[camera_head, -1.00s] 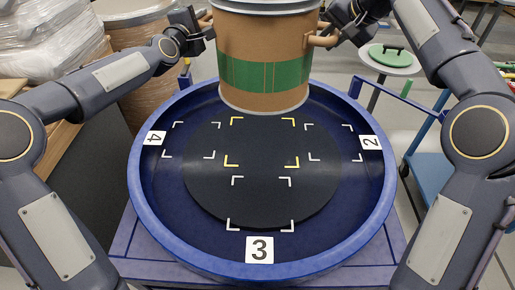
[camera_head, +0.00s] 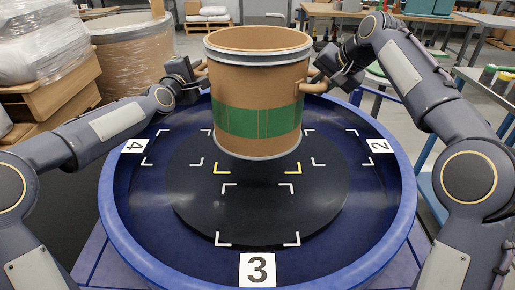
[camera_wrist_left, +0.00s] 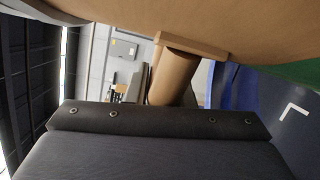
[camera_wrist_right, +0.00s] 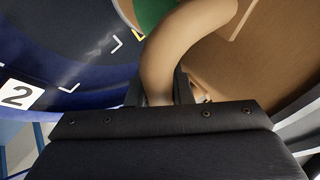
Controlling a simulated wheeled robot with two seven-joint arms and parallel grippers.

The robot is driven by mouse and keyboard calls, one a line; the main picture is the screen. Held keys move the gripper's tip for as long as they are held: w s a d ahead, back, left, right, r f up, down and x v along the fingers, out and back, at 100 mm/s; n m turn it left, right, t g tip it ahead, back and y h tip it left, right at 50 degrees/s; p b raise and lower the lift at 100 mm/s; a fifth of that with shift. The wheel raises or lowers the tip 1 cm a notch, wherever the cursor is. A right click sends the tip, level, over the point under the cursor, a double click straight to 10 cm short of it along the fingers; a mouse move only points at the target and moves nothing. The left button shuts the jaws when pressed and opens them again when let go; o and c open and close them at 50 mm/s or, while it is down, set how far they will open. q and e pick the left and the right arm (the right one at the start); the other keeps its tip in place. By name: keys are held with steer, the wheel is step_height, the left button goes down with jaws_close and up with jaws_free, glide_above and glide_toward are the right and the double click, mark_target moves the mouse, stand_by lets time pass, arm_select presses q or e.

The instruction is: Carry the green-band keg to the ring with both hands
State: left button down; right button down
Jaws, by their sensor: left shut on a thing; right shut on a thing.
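The green-band keg (camera_head: 258,80) is brown with a green band and a grey rim, open at the top and upright. It is over the back middle of the blue round ring tray (camera_head: 130,235), above the yellow corner marks; I cannot tell whether its base touches the dark disc (camera_head: 260,215). My left gripper (camera_head: 196,78) is shut on the keg's left handle, a brown tube that also shows in the left wrist view (camera_wrist_left: 172,76). My right gripper (camera_head: 322,82) is shut on the right handle, a curved tube in the right wrist view (camera_wrist_right: 172,55).
Number cards 4 (camera_head: 135,146), 2 (camera_head: 380,146) and 3 (camera_head: 257,270) sit around the tray. White corner marks lie on the disc's left, right and front, which are clear. A wrapped drum (camera_head: 130,58) stands behind left, a blue cart (camera_head: 432,195) at right.

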arm_select(q)
steer(key=shift+d, duration=0.15)
arm_select(e)
steer(key=shift+a+f, duration=0.1)
steer(key=shift+f, duration=0.05)
